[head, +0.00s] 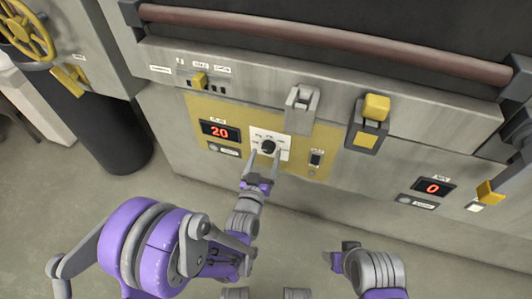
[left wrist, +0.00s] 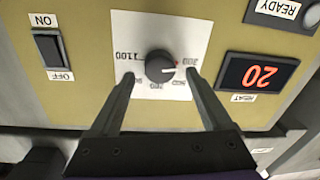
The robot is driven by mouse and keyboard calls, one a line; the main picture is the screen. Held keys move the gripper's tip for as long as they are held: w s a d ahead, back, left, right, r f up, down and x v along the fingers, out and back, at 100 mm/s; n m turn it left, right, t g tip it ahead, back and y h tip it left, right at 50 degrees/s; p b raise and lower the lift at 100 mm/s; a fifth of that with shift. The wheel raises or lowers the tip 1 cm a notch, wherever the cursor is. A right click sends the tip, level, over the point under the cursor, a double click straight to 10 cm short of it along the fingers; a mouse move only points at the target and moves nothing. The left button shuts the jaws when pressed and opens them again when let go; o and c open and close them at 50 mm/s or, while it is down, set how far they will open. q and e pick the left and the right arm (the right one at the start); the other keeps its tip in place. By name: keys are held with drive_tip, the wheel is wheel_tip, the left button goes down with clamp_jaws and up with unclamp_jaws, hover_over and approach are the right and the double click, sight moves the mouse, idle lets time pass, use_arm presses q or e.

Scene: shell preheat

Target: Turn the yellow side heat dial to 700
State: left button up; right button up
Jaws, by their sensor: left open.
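The black heat dial (head: 268,147) sits on a white scale plate on the yellow panel (head: 197,104). In the left wrist view the dial (left wrist: 160,66) has a light pointer line on its right side, near a red mark. The red heat display (head: 219,132) reads 20. My left gripper (head: 265,156) is open, its two fingers on either side of the dial; in the left wrist view the fingers (left wrist: 160,78) flank it with gaps and nothing between them. My right gripper (head: 340,250) is low in the head view, away from the panel; its jaw state is unclear.
A switch (head: 316,158) marked ON and OFF in the wrist view sits right of the dial. A latch (head: 300,105) and a yellow-topped lever (head: 372,112) project above. A second display (head: 433,187) reads 0. A long handle bar (head: 330,40) crosses the top. The floor in front is clear.

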use_arm(q)
drive_tip(key=shift+x, duration=0.8)
clamp_jaws()
